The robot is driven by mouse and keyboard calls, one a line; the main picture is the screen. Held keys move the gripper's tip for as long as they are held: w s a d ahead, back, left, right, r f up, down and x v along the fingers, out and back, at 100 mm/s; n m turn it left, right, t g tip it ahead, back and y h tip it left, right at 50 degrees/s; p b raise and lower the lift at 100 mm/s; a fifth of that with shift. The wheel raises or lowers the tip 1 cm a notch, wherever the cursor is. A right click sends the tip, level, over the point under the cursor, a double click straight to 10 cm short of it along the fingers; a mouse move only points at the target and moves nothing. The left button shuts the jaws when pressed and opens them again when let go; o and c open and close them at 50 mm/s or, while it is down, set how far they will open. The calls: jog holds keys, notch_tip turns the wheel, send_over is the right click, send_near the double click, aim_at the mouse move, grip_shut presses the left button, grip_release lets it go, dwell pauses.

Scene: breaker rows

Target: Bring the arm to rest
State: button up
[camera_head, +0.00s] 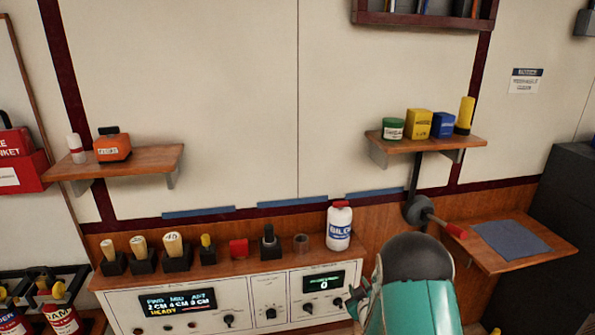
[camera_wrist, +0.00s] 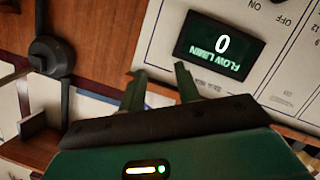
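My arm shows as a teal and dark grey link at the lower right of the head view, in front of the panel's right end. My gripper (camera_wrist: 160,82) shows in the wrist view with its two dark green fingers apart and nothing visible between them. The fingertips are close to the white control panel (camera_wrist: 285,70), just below the flow display (camera_wrist: 222,45), which reads 0. In the head view the same display (camera_head: 323,283) is left of my arm. Whether a finger touches the panel I cannot tell.
A wooden ledge above the panel holds stamps, a red block (camera_head: 239,248) and a white bottle (camera_head: 339,226). A dark round fitting with a red handle (camera_head: 418,210) is behind my arm. A side shelf with a blue mat (camera_head: 511,240) is at right. The upper wall between the shelves is clear.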

jog(key=s+r+m+g, duration=0.1)
jog(key=s+r, duration=0.3)
jog(key=r, duration=0.4)
jog(key=s+r+m+g+h, duration=0.1)
jog(key=s+r+m+g, duration=0.1)
jog(key=s+r, duration=0.35)
jog(key=s+r+m+g, duration=0.1)
jog(key=s+r, duration=0.2)
jog(key=r, duration=0.6)
jog(key=s+a+r+m+g, duration=0.1)
jog(key=s+r+g, duration=0.1)
jog(key=s, duration=1.1)
jog(key=s+a+r+m+g, duration=0.2)
jog(key=s+r, duration=0.3)
jog(key=s, duration=0.9)
jog(key=shift+s+a+r+g, duration=0.2)
jog(key=shift+s+a+g, duration=0.05)
jog(key=shift+g, duration=0.35)
